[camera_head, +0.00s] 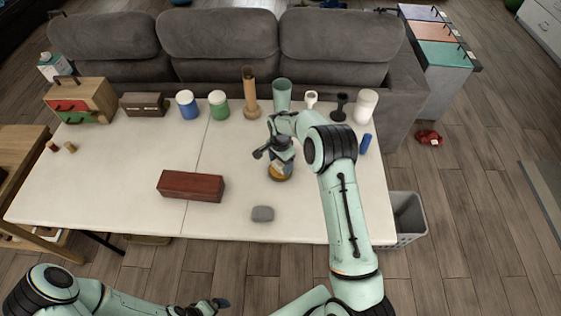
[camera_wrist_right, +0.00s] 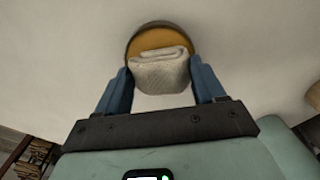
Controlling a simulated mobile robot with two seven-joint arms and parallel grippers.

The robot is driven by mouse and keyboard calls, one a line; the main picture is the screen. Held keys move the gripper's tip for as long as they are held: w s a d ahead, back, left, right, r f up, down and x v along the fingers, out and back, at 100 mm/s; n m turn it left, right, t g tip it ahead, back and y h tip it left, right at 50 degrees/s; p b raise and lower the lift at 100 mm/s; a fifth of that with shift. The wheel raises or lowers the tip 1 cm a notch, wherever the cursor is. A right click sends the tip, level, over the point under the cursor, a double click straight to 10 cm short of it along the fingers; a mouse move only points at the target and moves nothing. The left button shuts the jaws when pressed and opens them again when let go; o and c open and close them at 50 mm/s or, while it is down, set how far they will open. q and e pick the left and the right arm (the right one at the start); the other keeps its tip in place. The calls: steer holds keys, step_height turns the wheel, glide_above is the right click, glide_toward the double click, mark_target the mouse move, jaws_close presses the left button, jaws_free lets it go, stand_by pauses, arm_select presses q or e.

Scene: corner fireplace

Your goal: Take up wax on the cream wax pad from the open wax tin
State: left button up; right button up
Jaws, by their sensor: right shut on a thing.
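The open wax tin (camera_head: 281,176) stands on the white table under my right gripper (camera_head: 281,160). It is a round dark-rimmed tin with amber wax, and it also shows in the right wrist view (camera_wrist_right: 150,42). My right gripper is shut on the cream wax pad (camera_wrist_right: 160,74), a folded pale cloth between its blue fingers. The pad overlaps the near part of the tin in the wrist view; I cannot tell whether it touches the wax. My left gripper (camera_head: 210,306) is low at the front, away from the table, and its jaw opening is unclear.
Jars, a wooden cylinder (camera_head: 250,95) and cups line the back edge. A small chest (camera_head: 80,102) stands back left. The table's front left is clear.

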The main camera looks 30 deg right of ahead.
arm_select(q)
steer(key=shift+s+f, duration=0.1)
arm_select(e)
steer(key=shift+f, duration=0.5)
stand_by(1.0)
arm_select(q)
steer(key=shift+w+r+p, duration=0.7)
steer(key=shift+w+r, duration=0.3)
steer(key=shift+w, duration=0.2)
arm_select(e)
steer(key=shift+r, duration=3.55)
